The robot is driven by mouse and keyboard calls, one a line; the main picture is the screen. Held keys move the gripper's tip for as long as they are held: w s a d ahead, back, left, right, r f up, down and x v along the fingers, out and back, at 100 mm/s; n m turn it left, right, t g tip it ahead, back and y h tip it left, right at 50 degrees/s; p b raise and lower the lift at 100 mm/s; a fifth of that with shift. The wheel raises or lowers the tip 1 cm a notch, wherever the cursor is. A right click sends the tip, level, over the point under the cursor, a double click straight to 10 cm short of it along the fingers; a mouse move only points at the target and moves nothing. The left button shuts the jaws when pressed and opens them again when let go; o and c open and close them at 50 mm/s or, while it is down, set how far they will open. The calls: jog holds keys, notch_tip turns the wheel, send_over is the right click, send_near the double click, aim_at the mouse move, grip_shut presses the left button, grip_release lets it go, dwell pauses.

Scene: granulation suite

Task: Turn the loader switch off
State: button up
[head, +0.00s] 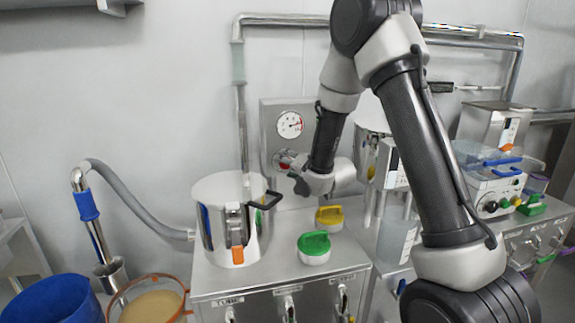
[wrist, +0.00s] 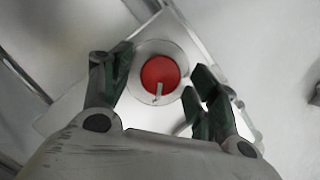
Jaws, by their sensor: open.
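The loader switch is a round red knob (wrist: 160,76) with a small pale lever, set in a round plate on a grey panel (wrist: 185,20). In the head view the red knob (head: 284,162) shows on the wall panel (head: 270,112), below a round gauge and partly behind my gripper. My gripper (wrist: 155,85) is open, with one dark finger on each side of the knob in the wrist view. I cannot tell whether the fingers touch it. In the head view my gripper (head: 293,170) is close in front of the panel.
A steel pot (head: 215,215) with an orange latch stands on the counter, left of my gripper. A green-lidded jar (head: 314,247) and a yellow-lidded jar (head: 330,217) stand below my gripper. A grey hose (head: 135,205) runs to the pot. A steel vessel (head: 370,150) stands right of the panel.

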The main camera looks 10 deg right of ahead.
jog(key=shift+w+a+f, duration=0.1)
jog(key=shift+w, duration=0.2)
jog(key=c, duration=1)
